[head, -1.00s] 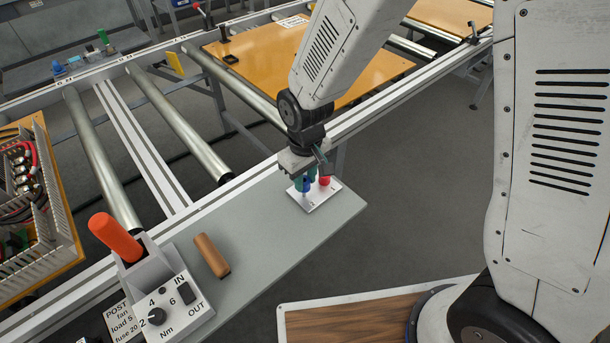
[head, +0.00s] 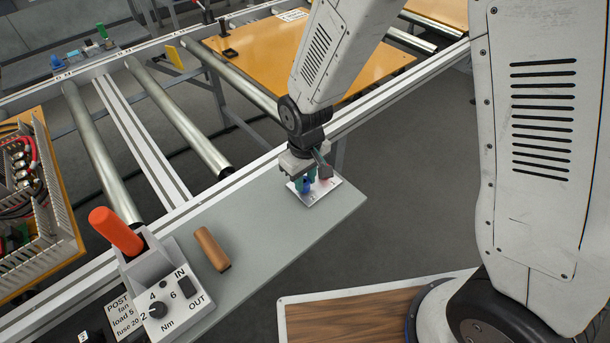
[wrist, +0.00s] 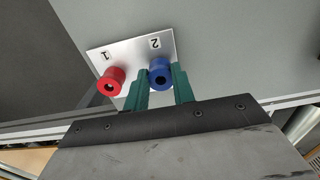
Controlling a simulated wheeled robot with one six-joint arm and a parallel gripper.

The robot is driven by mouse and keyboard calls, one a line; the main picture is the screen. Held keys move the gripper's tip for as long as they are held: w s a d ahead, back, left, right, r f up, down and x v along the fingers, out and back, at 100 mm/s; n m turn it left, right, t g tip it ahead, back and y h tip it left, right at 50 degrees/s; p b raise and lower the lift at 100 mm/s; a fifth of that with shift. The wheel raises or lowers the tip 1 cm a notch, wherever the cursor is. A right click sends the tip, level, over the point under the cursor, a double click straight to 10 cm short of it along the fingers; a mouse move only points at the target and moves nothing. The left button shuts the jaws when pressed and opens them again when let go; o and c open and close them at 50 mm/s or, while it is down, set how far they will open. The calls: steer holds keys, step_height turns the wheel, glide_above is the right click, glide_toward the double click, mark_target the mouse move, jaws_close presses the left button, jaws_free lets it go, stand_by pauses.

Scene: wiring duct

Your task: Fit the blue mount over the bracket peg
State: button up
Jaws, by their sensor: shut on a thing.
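The blue mount (wrist: 158,76), a short round piece with a dark hole in its end, is between the green fingers of my gripper (wrist: 161,70) in the wrist view. My gripper is shut on it at the spot marked 2 of a white plate (wrist: 128,54). The red mount (wrist: 109,82) stands apart at the mark 1, outside the fingers. In the head view my gripper (head: 306,181) is low over the plate (head: 315,199), with a little of the blue mount (head: 305,187) showing. I cannot make out the bracket peg.
The plate lies near the far right end of a grey shelf (head: 262,232). Rollers (head: 180,118) and a tray of wired parts (head: 40,200) lie left.

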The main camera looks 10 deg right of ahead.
steer(key=shift+f, duration=0.35)
steer(key=o, duration=1)
step_height(320, 180, up, 8)
steer(key=shift+f, duration=0.1)
